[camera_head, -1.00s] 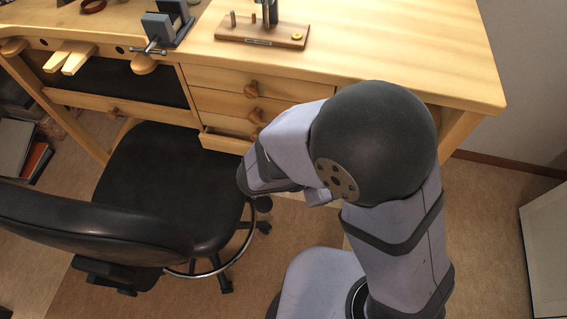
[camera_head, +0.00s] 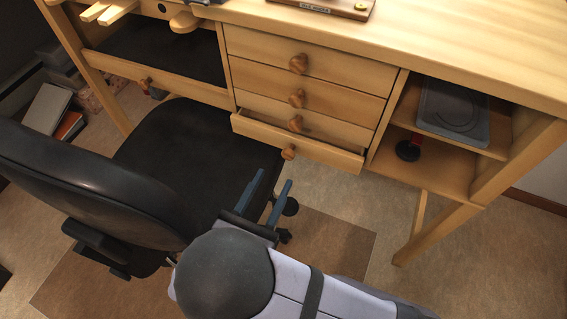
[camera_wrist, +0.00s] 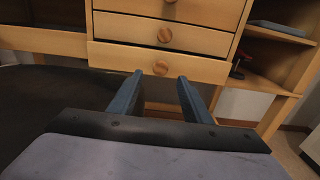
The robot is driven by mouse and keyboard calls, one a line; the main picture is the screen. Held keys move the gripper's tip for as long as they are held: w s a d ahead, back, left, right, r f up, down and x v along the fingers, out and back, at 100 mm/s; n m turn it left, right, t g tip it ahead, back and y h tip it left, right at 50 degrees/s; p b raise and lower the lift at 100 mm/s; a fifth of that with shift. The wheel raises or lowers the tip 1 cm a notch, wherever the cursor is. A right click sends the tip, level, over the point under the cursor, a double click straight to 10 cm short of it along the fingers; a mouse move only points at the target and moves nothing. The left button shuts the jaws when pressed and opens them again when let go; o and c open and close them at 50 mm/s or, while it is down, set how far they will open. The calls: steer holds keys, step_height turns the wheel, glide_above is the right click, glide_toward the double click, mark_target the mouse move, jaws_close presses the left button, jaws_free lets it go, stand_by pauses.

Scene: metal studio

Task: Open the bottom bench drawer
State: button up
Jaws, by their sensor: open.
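The bottom bench drawer (camera_head: 320,146) stands partly pulled out below the other drawers, its open top showing in the head view. Its round wooden knob (camera_head: 289,153) is on the front, and the knob also shows in the wrist view (camera_wrist: 160,68). My gripper (camera_head: 272,184) is open and empty, with two blue fingers. It is in front of and below the drawer, apart from the knob. In the wrist view the fingers (camera_wrist: 159,80) point toward the drawer front, with the knob appearing between and beyond their tips.
Closed drawers with round knobs (camera_head: 297,63) sit above. A black chair (camera_head: 195,150) stands close at the left of my gripper. Open shelves (camera_head: 430,165) are at the right. The floor (camera_head: 345,200) below the drawer is clear.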

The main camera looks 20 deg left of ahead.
steer(key=shift+w+b, duration=0.35)
steer(key=shift+w, duration=3.25)
steer(key=shift+c, duration=0.2)
jaws_close()
steer(key=p, duration=0.3)
glide_toward(287, 156)
steer(key=s, duration=0.5)
steer(key=shift+o, duration=0.2)
jaws_free()
steer(key=shift+w, duration=0.1)
